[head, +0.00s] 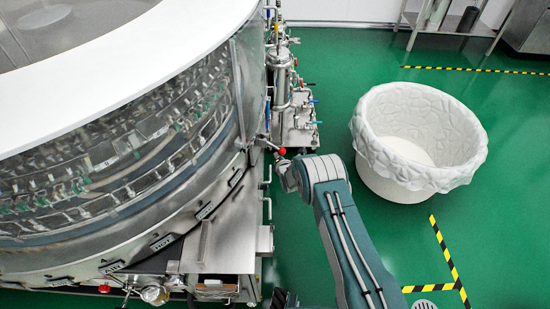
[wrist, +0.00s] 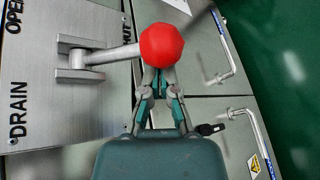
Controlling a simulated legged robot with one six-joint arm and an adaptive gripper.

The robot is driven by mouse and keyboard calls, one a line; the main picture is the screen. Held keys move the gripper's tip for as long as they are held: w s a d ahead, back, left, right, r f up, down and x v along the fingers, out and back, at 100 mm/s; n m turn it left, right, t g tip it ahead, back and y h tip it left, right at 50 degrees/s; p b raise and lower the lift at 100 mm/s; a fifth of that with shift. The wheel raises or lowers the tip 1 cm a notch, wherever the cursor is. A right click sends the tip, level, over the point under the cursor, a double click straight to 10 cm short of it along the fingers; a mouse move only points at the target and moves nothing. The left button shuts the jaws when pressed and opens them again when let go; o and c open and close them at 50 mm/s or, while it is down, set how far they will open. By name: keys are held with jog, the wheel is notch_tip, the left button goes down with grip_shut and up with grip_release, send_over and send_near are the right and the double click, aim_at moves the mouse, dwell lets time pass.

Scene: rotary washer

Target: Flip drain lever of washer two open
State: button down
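The drain lever shows in the wrist view as a metal rod with a red ball knob (wrist: 161,44). Its rod runs left to a bracket (wrist: 78,60) on a steel panel (wrist: 60,110) marked DRAIN. OPEN is lettered at the panel's upper left; the lettering on the right is partly covered by the knob. My gripper (wrist: 158,78) is right at the knob, its fingers close together and their tips hidden by it. I cannot tell whether they grip it. In the head view the knob (head: 281,151) sits at the washer's side, just above my gripper (head: 285,166).
The large round washer (head: 120,82) fills the left. Pipes and valves (head: 283,80) stand beyond the lever. A white lined bin (head: 400,180) stands on the green floor to the right. Bent metal handles (wrist: 230,50) are on panels right of the knob.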

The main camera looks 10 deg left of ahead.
jog(key=shift+w+d+r, duration=0.1)
jog(key=shift+d+r, duration=0.2)
jog(key=shift+r, duration=0.3)
jog(key=shift+d+r, duration=0.3)
jog(key=shift+r, duration=0.3)
jog(key=shift+d+r+n+h, duration=0.15)
jog(key=shift+r+n+h, duration=0.45)
jog(key=shift+r+h, duration=0.1)
notch_tip(320, 180, up, 4)
send_over(280, 149)
jog(key=s, duration=0.2)
jog(key=shift+d+r, duration=0.2)
jog(key=shift+d, duration=0.15)
jog(key=shift+r, duration=0.1)
